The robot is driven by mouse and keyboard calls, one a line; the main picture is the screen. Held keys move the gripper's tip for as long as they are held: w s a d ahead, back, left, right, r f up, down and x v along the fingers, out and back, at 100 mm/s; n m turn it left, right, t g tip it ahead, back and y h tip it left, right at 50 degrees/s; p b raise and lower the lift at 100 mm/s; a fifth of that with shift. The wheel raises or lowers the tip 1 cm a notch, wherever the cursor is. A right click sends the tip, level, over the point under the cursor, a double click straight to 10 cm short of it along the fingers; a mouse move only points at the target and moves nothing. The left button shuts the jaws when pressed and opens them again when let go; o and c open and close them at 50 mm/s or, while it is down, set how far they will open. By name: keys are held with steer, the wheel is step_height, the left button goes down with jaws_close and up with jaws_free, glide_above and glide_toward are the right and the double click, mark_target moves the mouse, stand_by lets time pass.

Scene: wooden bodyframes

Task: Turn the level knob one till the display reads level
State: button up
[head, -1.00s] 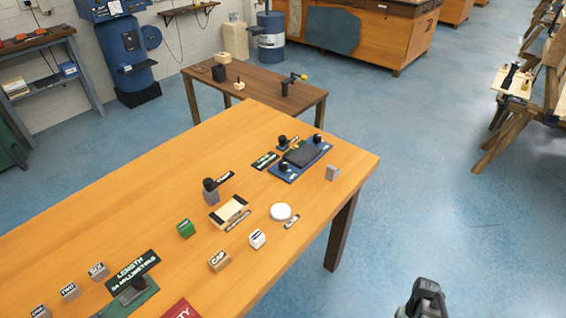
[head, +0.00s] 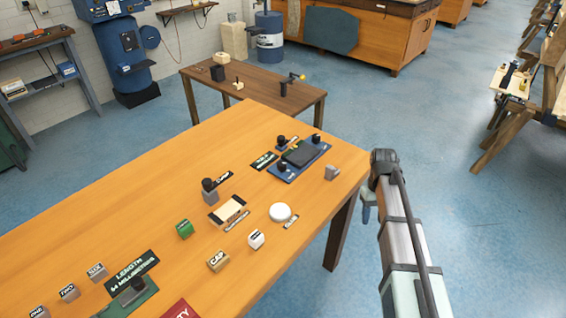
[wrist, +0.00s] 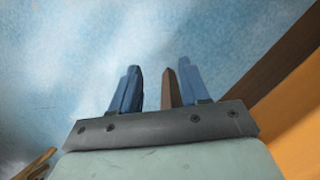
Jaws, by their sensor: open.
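A blue levelling base (head: 283,176) with a dark plate (head: 301,154) and several black knobs sits near the far right corner of the orange table. Its front knob (head: 282,167) and right knob (head: 316,138) stand upright; which one is level knob one I cannot tell. A dark display (head: 264,160) with small unreadable text lies left of the base. My gripper (head: 367,207) is off the table's right edge, apart from the base. In the wrist view its blue fingers (wrist: 158,88) are spread and empty, with floor and a table leg behind.
The orange table (head: 130,175) also bears a grey block (head: 331,172), a white disc (head: 280,212), a green cube (head: 185,229), a tan block (head: 218,261) and a black knob on a grey block (head: 210,190). A brown table (head: 250,98) stands behind.

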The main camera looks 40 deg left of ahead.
steer(key=a+r+n, duration=0.1)
steer(key=a+r, duration=0.7)
steer(key=r, duration=0.2)
step_height(320, 180, up, 13)
steer(key=n+t+y, duration=0.2)
steer(key=n, duration=0.2)
glide_above(282, 163)
step_height(282, 163, down, 13)
steer(key=shift+f, duration=0.2)
steer(key=shift+c, duration=0.4)
steer(key=c, duration=0.7)
steer(key=shift+m, duration=1.7)
steer(key=o, duration=0.8)
